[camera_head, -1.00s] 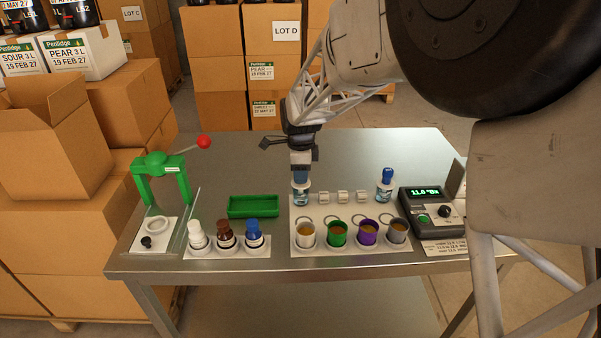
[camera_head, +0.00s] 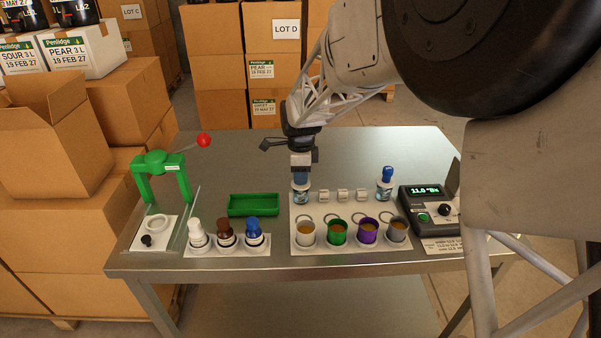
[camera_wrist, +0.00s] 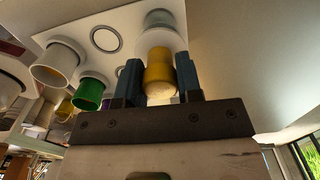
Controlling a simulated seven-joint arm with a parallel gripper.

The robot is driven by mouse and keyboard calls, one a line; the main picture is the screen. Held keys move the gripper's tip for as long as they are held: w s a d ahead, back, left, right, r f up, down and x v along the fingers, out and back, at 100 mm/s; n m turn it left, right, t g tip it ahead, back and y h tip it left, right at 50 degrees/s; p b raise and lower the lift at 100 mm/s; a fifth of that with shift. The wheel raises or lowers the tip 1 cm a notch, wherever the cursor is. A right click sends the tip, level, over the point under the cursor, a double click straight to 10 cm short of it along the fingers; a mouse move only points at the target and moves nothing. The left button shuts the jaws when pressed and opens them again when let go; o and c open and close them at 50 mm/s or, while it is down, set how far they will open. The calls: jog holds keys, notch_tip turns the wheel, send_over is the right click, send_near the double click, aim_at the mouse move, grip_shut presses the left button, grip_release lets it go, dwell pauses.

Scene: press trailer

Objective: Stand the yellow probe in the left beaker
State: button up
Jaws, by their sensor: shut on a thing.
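My gripper (camera_head: 301,182) is shut on the yellow probe (camera_wrist: 158,70), which shows between its blue fingers in the wrist view. In the head view the fingers point down right over the left beaker (camera_head: 301,198), a small clear vessel at the mat's back left. The fingers hide the probe there, so how deep its tip is in the beaker cannot be told. In the wrist view a clear round vessel (camera_wrist: 160,18) lies beyond the probe's far end. The right beaker (camera_head: 384,196) holds a blue-topped probe (camera_head: 387,174).
White, green, purple and grey cups (camera_head: 337,234) stand along the mat's front. Small white blocks (camera_head: 342,195) sit between the beakers. A meter (camera_head: 428,205) is at right; a green tray (camera_head: 254,205), bottles (camera_head: 225,235) and green press (camera_head: 160,165) are at left. The table's back is clear.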

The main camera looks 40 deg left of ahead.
jog(key=shift+f, duration=0.1)
jog(key=o, duration=0.7)
jog(key=shift+o, duration=0.2)
jog(key=shift+r, duration=5.5)
jog(key=shift+r, duration=0.1)
notch_tip(320, 180, up, 9)
